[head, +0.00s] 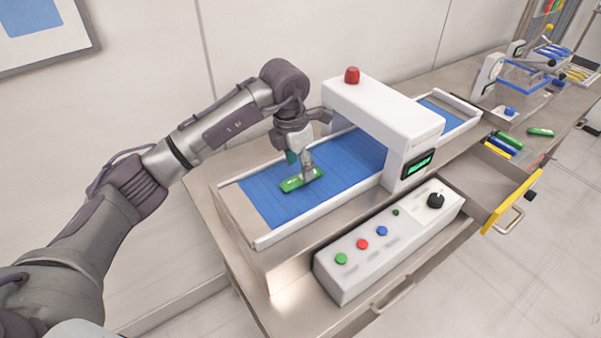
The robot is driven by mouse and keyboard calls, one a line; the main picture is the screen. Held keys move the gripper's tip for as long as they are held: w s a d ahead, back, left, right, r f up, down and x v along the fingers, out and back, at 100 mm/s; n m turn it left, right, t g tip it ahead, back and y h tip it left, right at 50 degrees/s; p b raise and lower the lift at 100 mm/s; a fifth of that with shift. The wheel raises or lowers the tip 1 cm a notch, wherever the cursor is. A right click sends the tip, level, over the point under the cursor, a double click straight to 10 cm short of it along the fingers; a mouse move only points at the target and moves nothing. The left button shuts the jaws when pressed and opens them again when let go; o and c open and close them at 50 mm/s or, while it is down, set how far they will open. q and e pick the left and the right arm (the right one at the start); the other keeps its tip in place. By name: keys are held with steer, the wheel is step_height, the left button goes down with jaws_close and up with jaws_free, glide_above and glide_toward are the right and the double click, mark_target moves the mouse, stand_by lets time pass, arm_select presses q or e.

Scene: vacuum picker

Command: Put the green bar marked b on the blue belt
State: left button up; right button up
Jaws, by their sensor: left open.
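A green bar (291,184) lies on the near left part of the blue belt (277,206); any letter on it is too small to read. My left gripper (307,170) is open right above the bar, with its fingers at the bar's upper side. I cannot tell whether the fingers touch it. Another green bar (540,132) lies on the counter at the far right. My right gripper is not in view.
A white arch (385,110) with a red knob spans the belt. A control box (388,240) with several coloured buttons stands in front. An open drawer with a yellow front (512,201) juts out at right. Coloured bars (501,144) lie near it.

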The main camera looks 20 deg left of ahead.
mark_target(295, 180)
arm_select(q)
step_height(295, 180, up, 9)
steer(key=s+b, duration=0.1)
steer(key=b, duration=0.1)
steer(key=shift+a+r, duration=0.2)
steer(key=shift+a, duration=0.25)
